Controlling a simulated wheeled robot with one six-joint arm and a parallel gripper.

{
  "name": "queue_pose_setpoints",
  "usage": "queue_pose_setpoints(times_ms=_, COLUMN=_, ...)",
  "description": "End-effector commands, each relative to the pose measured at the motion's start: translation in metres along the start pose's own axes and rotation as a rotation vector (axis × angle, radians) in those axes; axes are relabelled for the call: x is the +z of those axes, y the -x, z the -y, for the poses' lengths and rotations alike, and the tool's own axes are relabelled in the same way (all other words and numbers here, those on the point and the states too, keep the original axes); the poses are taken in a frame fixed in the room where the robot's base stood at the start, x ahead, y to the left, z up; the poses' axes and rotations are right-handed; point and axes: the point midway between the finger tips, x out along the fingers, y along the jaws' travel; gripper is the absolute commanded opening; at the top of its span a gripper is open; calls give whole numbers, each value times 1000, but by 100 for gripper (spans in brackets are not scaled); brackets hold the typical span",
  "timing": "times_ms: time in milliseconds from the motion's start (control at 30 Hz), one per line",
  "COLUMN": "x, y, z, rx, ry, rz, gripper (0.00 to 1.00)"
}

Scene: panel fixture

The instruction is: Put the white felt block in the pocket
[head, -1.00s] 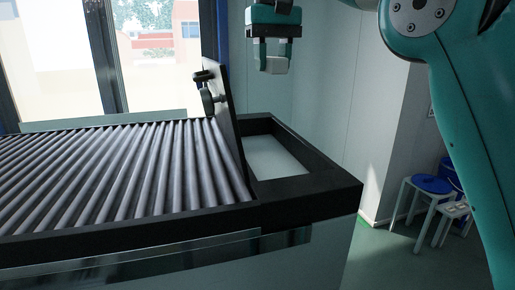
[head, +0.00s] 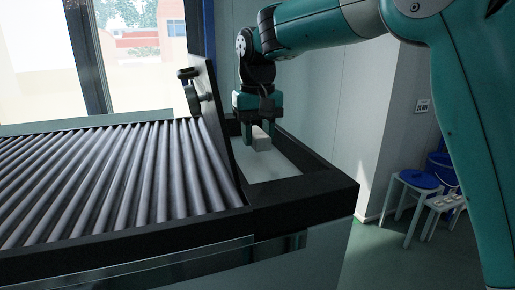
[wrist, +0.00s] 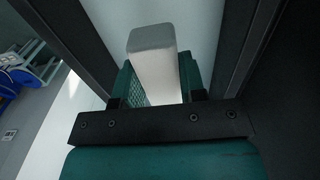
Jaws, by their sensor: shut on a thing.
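The white felt block (head: 262,140) is held between the fingers of my gripper (head: 259,134). In the wrist view the block (wrist: 153,62) stands up between the two green fingers, and my gripper (wrist: 155,85) is shut on it. The pocket (head: 312,182) is a black-rimmed rectangular recess with a pale floor at the right end of the roller bed. My gripper points down and the block is over or inside the pocket's far part. I cannot tell whether the block touches the floor.
A raised dark panel (head: 213,115) with a round knob (head: 192,98) stands close left of my gripper. Grey rollers (head: 110,185) fill the bed to the left. A blue-topped stool (head: 418,180) stands on the floor at right.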

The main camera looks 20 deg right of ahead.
Motion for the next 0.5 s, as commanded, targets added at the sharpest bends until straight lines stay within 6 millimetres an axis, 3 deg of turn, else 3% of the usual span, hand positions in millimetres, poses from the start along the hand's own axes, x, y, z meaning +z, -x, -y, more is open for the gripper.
queue_pose_setpoints(times_ms=233, x=0, y=-33, z=0, rx=1, ry=0, rz=3, gripper=15)
queue_pose_setpoints(times_ms=500, x=0, y=-37, z=0, rx=0, ry=0, rz=0, gripper=15)
